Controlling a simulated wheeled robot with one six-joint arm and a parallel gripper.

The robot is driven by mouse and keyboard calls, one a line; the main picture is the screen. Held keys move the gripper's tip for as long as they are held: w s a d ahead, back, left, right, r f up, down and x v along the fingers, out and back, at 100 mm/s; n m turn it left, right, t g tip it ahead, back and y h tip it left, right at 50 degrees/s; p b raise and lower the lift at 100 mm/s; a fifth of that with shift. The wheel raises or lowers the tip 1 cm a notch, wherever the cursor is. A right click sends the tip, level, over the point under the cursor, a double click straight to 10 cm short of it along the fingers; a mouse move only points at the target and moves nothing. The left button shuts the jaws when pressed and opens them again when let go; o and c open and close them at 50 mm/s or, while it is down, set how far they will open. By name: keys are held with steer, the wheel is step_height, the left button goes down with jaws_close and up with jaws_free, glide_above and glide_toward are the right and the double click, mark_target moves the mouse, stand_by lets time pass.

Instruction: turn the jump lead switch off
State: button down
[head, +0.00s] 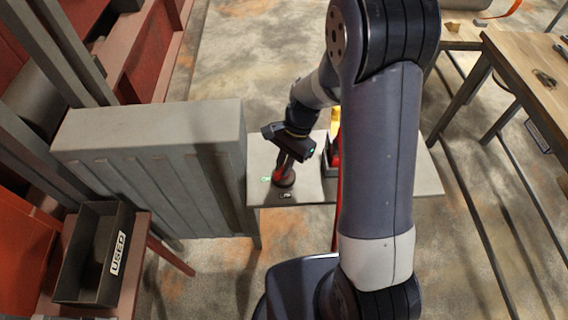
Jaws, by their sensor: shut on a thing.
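The jump lead switch (284,181) is a small round red and dark part on a pale grey table, left of my arm. A small green mark (266,179) lies to its left and a small dark label (285,195) in front of it; I cannot read the label for certain. My gripper (285,167) points down onto the switch and is shut on it. The gripper hides most of the switch's top, so I cannot tell which way it is turned.
A red, black and yellow thing (331,155) stands right of the switch, partly behind my arm. A grey ribbed block (150,145) is left of the table. A dark bin marked USED (118,255) is at lower left. Wooden benches (530,75) stand at right.

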steer(key=n+g+h, duration=0.1)
steer(key=n, duration=0.3)
steer(key=shift+n, duration=0.3)
steer(key=n+h, duration=0.2)
steer(key=n, duration=0.2)
steer(key=shift+b, duration=0.35)
steer(key=shift+n, duration=0.3)
steer(key=c, duration=1.5)
jaws_free()
steer(key=v, duration=0.5)
steer(key=b+v, duration=0.1)
steer(key=v, duration=0.4)
steer(key=shift+w+a+r, duration=0.1)
steer(key=shift+w+r, duration=0.2)
steer(key=shift+w, duration=0.1)
